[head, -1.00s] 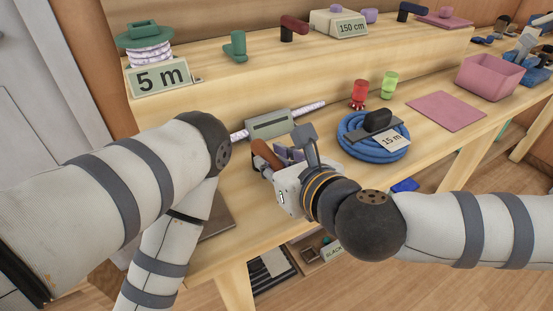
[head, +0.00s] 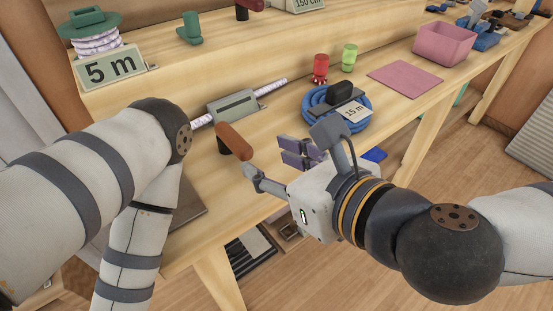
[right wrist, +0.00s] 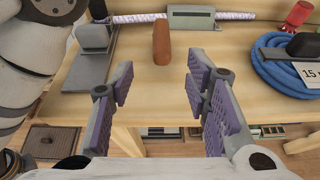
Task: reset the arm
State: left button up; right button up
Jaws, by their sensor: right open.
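My right gripper (head: 277,160) is open and empty, with purple finger pads, near the table's front edge. In the right wrist view its two fingers (right wrist: 160,88) stand wide apart with nothing between them. A brown-orange handle on a dark base (head: 233,140) stands on the table just beyond the fingers, apart from them; it also shows in the right wrist view (right wrist: 162,42). My left arm comes in from the left and bends down over the table. Its gripper is out of view.
A grey-green holder (head: 233,104) carries a white patterned rope. A blue rope coil (head: 318,100) lies right of it, with red (head: 320,68) and green (head: 349,57) items behind. A pink mat (head: 405,78) and pink bin (head: 444,43) are farther right. A grey plate device (right wrist: 88,70) stands left.

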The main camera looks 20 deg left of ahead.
jog(key=shift+s+d+r, duration=0.2)
jog(key=shift+s+d, duration=0.05)
jog(key=shift+d, duration=0.05)
jog(key=s+d+f+n+g+h+p, duration=0.1)
jog(key=s+d+f+n+g+h, duration=0.2)
jog(key=s+f+n, duration=0.65)
jog(key=s+d+f+n+g+h+p, duration=0.1)
jog(key=s+d+f+n+g, duration=0.25)
jog(key=s+f, duration=0.6)
pick_arm(q)
jog(key=shift+t, duration=0.7)
jog(key=w+r+p, duration=0.1)
jog(key=w+r, duration=0.2)
jog(key=shift+w+r, duration=0.3)
jog(key=shift+r, duration=0.05)
pick_arm(e)
jog(key=s+d+f+n+g+h, duration=0.1)
jog(key=s+d+f+n+h, duration=0.1)
jog(key=d, duration=0.6)
jog(key=s+d+f+n+g+h, duration=0.1)
jog(key=s+d+f+n+h, duration=0.1)
jog(key=s+d+f+n, duration=0.2)
jog(key=s+d+f+n+g+h, duration=0.2)
jog(key=d+n, duration=0.4)
jog(key=d, duration=0.6)
jog(key=shift+s+f+h, duration=0.4)
jog(key=shift+s+f, duration=0.45)
jog(key=shift+s, duration=0.05)
